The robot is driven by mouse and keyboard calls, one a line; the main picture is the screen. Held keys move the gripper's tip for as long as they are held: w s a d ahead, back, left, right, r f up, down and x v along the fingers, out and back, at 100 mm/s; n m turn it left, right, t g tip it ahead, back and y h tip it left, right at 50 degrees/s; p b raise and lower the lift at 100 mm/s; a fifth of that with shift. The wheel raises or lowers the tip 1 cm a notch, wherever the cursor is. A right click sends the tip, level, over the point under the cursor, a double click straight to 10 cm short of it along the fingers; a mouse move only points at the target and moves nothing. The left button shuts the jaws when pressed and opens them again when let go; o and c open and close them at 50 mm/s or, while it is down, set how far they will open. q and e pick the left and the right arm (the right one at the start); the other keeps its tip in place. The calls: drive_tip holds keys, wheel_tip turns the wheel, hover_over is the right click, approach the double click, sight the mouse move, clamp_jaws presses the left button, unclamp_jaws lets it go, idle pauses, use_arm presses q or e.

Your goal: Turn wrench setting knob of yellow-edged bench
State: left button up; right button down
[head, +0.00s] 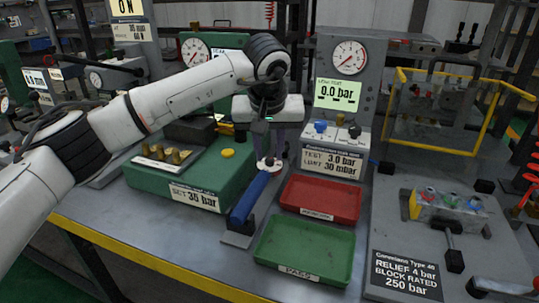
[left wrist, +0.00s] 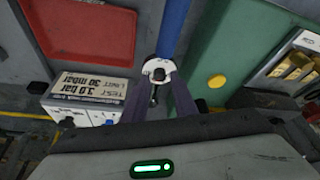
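A wrench with a blue handle (head: 249,197) lies on the bench with a yellow edge (head: 152,266). Its round white end (head: 268,164) carries a small dark piece, seen closer in the left wrist view (left wrist: 157,70); I cannot tell for sure that this is the setting knob. My left gripper (head: 270,156) points down over the white end. In the left wrist view its two dark fingers (left wrist: 158,88) stand apart, one on each side of the white end. Whether they touch it I cannot tell. My right gripper is not in view.
A red tray (head: 320,198) and a green tray (head: 303,250) lie right of the wrench. A green block (head: 150,178) with brass pieces and a yellow button (head: 227,153) stands left. A gauge panel (head: 349,85) rises behind. A valve block (head: 448,204) sits at the right.

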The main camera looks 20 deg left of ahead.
use_arm(q)
drive_tip(key=shift+x, duration=0.85)
clamp_jaws()
drive_tip(key=shift+r, duration=0.1)
